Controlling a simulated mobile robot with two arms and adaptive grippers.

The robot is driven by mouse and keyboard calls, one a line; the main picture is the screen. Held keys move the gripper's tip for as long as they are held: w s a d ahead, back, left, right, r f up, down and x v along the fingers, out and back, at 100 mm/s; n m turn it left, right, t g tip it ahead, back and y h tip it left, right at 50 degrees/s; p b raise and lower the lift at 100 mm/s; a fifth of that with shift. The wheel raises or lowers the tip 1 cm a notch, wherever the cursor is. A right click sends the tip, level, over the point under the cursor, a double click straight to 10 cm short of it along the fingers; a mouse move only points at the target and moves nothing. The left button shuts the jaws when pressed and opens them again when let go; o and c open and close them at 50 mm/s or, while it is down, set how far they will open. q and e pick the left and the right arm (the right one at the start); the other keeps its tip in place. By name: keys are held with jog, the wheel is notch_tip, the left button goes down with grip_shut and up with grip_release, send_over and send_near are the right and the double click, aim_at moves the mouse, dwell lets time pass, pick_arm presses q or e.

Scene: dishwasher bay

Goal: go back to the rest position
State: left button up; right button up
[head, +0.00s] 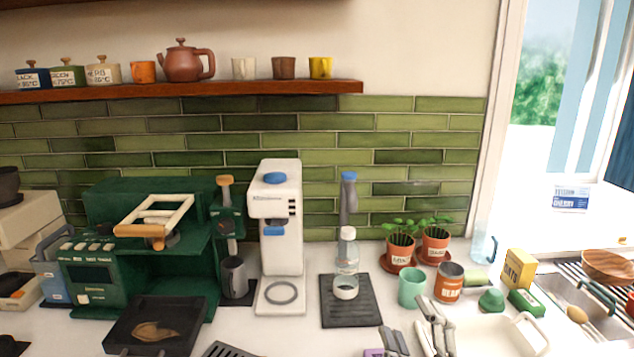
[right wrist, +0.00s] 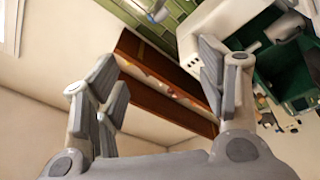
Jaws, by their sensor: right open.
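My right gripper (head: 414,330) shows at the bottom edge of the head view, right of the middle, with its grey fingers raised over the front of the counter. In the right wrist view its fingers (right wrist: 155,78) are spread wide apart with nothing between them, so it is open and empty. Behind them that view shows the tilted wall and a wooden shelf (right wrist: 165,75). My left gripper is not in either view.
Near the right gripper stand a mint cup (head: 411,288), a bean can (head: 449,283) and a white tub (head: 490,338). Further back are a bottle (head: 347,262) on a dark mat (head: 365,312), a white dispenser (head: 280,225) and a green coffee machine (head: 100,270).

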jog(key=s+d+f+m+g+h, duration=0.2)
jog(key=f+m+g, duration=0.1)
jog(key=f, duration=0.3)
jog(key=s+d+f+m+g+h, duration=0.1)
jog(key=s+d+f+m+g, duration=0.1)
jog(key=f, duration=0.4)
jog(key=s+d+f+m+g, duration=0.1)
jog(key=s+f+m+g, duration=0.4)
jog(key=s+f+g, duration=0.95)
jog(key=s+f+t, duration=0.1)
jog(key=s+f, duration=0.3)
jog(key=f, duration=1)
jog(key=s+f+t, duration=0.1)
jog(key=s+f, duration=0.3)
jog(key=f, duration=1)
jog(key=s+d+f+g, duration=0.1)
jog(key=s+d+f, duration=0.2)
jog(key=s+f, duration=1.2)
jog(key=shift+s+f, duration=0.4)
jog(key=shift+s, duration=0.45)
